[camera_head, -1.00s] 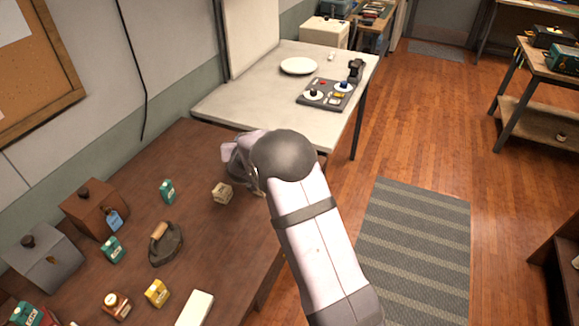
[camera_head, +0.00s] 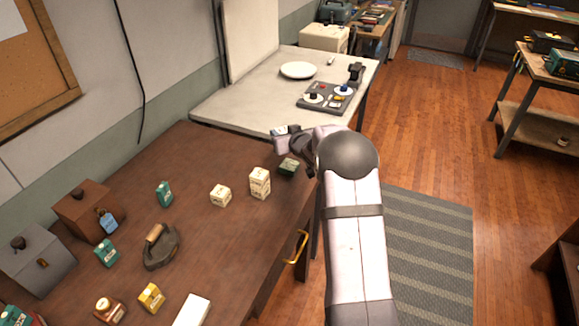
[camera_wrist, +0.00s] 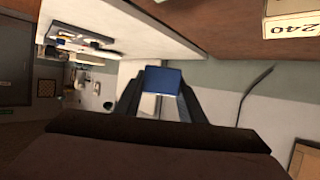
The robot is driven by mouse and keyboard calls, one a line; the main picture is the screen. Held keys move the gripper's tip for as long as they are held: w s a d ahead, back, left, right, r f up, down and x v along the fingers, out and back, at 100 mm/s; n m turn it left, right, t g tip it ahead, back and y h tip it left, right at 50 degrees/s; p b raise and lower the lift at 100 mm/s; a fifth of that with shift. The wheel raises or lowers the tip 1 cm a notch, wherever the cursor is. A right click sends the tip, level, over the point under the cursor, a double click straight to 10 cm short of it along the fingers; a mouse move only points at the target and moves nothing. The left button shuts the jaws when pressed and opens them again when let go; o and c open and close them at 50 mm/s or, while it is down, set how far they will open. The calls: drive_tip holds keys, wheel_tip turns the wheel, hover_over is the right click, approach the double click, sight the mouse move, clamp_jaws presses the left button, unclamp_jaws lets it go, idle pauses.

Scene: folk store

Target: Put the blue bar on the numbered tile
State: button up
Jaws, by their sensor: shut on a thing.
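My gripper (camera_head: 288,139) is at the far right edge of the brown table in the head view, near the white table. In the wrist view, my gripper (camera_wrist: 162,88) is shut on the blue bar (camera_wrist: 166,79), which shows between the two dark fingers. The bar is held up, clear of any surface that I can see. In the head view only a small bluish patch shows at the gripper, too small to be sure of.
The white table (camera_head: 240,105) bears a plate (camera_head: 298,70) and a dark board (camera_head: 308,104) with discs and small pieces. On the brown table (camera_head: 215,250), a cream box (camera_head: 260,183), a dark green box (camera_head: 288,167) and a cream cube (camera_head: 220,195) stand near my arm. An iron (camera_head: 160,248) stands farther left.

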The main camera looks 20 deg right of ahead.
sight(290, 164)
drive_tip(key=shift+s+d+f, duration=0.15)
drive_tip(key=shift+d, duration=0.4)
drive_tip(key=shift+s+d+f, duration=0.1)
drive_tip(key=shift+s+d, duration=0.05)
drive_tip(key=shift+d, duration=0.35)
drive_tip(key=shift+f+p, duration=0.75)
drive_tip(key=shift+f, duration=4.2)
drive_tip(key=shift+f, duration=0.2)
drive_tip(key=o, duration=1)
drive_tip(key=shift+r, duration=0.1)
